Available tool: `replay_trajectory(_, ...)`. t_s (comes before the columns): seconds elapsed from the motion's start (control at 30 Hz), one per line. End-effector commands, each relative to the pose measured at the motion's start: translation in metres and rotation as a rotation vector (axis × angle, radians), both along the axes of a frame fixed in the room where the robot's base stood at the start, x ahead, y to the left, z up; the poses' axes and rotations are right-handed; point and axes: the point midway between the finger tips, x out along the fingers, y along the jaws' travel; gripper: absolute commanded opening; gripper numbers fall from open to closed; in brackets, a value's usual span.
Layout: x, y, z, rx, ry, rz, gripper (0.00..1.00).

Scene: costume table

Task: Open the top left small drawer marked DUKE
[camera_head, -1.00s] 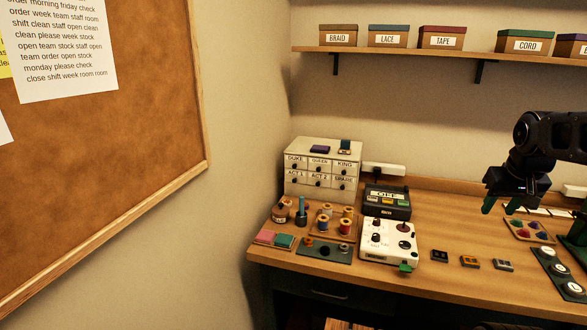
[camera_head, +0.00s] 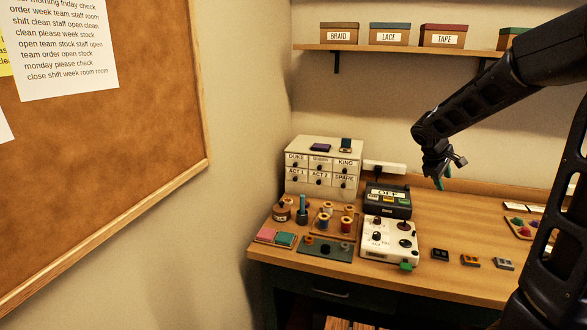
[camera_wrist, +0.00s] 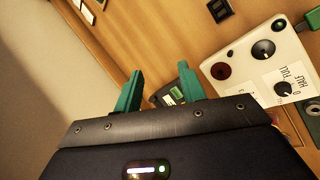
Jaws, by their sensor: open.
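The small cream drawer cabinet (camera_head: 324,201) stands at the back left of the table in the head view. The DUKE drawer (camera_head: 296,160) is its top left one, with a dark knob, and looks closed. QUEEN and KING drawers sit to its right, with ACT 1, ACT 2 and SPARE below. My gripper (camera_head: 447,180) hangs above the back of the table, to the right of the cabinet and apart from it. In the wrist view my gripper (camera_wrist: 157,93) has its two green fingers spread, with nothing held between them. The cabinet is not recognizable in the wrist view.
A dark box with an OFF label (camera_head: 387,202) and a white control box (camera_head: 389,240) stand right of the cabinet. Thread spools (camera_head: 325,220) and pads (camera_head: 267,234) lie in front of it. A shelf (camera_head: 400,48) with labelled boxes runs above. The corkboard (camera_head: 130,150) is at left.

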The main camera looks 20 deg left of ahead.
Motion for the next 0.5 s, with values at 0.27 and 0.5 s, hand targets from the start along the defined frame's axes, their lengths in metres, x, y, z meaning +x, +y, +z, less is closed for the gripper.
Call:
replay_trajectory(0.27, 0.057, 0.067, -0.028, -0.243, 0.008, 0.249, 0.4)
replay_trajectory(0.5, 0.095, 0.138, -0.048, -0.469, -0.008, 0.469, 0.4)
